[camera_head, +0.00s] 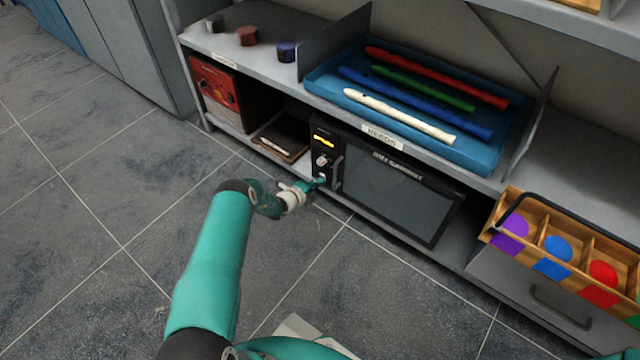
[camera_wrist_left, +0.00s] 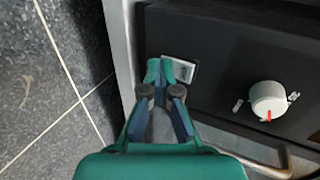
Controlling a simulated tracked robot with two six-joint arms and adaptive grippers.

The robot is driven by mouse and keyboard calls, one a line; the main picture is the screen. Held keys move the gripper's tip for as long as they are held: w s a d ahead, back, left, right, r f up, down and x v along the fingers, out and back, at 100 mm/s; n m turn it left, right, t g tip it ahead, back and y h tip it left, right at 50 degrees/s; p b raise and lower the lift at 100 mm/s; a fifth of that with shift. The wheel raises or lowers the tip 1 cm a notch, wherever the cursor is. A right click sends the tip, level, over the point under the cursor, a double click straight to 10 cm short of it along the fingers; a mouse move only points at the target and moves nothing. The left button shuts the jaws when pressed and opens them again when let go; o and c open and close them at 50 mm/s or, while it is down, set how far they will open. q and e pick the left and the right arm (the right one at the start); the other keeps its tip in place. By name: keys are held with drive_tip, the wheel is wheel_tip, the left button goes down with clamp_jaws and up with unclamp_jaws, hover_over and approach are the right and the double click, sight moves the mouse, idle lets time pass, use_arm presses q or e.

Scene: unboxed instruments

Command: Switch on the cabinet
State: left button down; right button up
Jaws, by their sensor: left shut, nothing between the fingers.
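The cabinet (camera_head: 400,195) is a black box with a dark glass door on the lower shelf. Its left panel carries a lit orange display (camera_head: 324,142), a round knob (camera_head: 322,160) and a small pale switch (camera_head: 322,177) below. In the left wrist view the white knob (camera_wrist_left: 268,100) has a red mark, and the switch (camera_wrist_left: 182,70) sits in a light plate. My left gripper (camera_head: 317,182) is at the panel's lower part; in the left wrist view its shut, empty fingertips (camera_wrist_left: 160,70) overlap the switch plate's left edge. Contact cannot be told.
A door handle (camera_head: 337,173) stands out right of the knob. A blue tray (camera_head: 316,82) of recorders sits above. A wooden box (camera_head: 490,237) with coloured balls stands at right. A red box (camera_head: 214,85) is at left.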

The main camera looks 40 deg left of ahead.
use_arm(q)
drive_tip(key=shift+d+r, duration=0.1)
drive_tip(key=shift+r, duration=0.05)
drive_tip(key=shift+r+p, duration=0.55)
drive_tip(key=shift+r, duration=0.25)
drive_tip(key=shift+s, duration=0.1)
drive_tip(key=f+p+v, duration=0.1)
drive_tip(key=p+v, duration=0.5)
drive_tip(key=v, duration=0.7)
drive_tip(key=shift+s, duration=0.5)
